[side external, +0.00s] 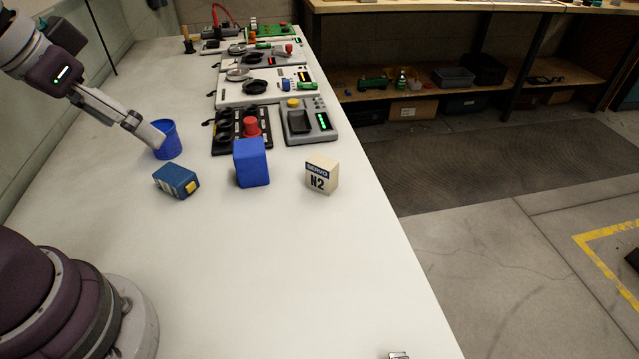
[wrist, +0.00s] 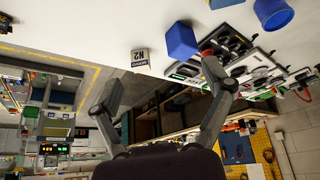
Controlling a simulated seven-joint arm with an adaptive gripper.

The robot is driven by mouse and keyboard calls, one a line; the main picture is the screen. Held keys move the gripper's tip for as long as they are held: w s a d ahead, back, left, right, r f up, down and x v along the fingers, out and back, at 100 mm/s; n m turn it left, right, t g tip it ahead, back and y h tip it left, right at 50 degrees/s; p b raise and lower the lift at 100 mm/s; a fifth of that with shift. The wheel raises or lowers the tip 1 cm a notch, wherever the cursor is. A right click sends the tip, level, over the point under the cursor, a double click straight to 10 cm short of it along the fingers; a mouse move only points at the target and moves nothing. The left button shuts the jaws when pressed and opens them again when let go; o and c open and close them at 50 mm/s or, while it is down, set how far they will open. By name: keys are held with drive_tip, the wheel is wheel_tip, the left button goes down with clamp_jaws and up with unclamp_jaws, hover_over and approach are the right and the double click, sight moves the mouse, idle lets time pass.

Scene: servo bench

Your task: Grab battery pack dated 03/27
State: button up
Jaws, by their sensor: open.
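A dark blue block with a yellow patch (side external: 177,181), which looks like a battery pack, lies on the white bench in the side view. Its edge shows at the top of the wrist view (wrist: 226,3). No date is readable on it. My gripper (side external: 153,134) is above the bench, behind and left of this block in the side view, and overlaps a blue cup there. In the wrist view my gripper (wrist: 164,98) has its fingers spread wide with nothing between them.
The blue cup (side external: 170,142) stands behind the pack. A plain blue box (side external: 252,163) and a cream SERVO N2 box (side external: 322,176) stand to the right. Control panels (side external: 308,121) line the bench behind.

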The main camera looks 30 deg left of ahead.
drive_tip(key=w+a+f+n+g, duration=0.25)
drive_tip(key=w+a+n, duration=0.35)
drive_tip(key=n, duration=0.3)
drive_tip(key=n+g, duration=0.3)
drive_tip(key=n, duration=0.6)
approach(173, 173)
drive_tip(key=shift+a+f, duration=0.2)
drive_tip(key=shift+a, duration=0.15)
drive_tip(key=f, duration=1)
drive_tip(key=shift+s+d, duration=0.1)
drive_tip(key=shift+d, duration=0.3)
drive_tip(key=c, duration=1.3)
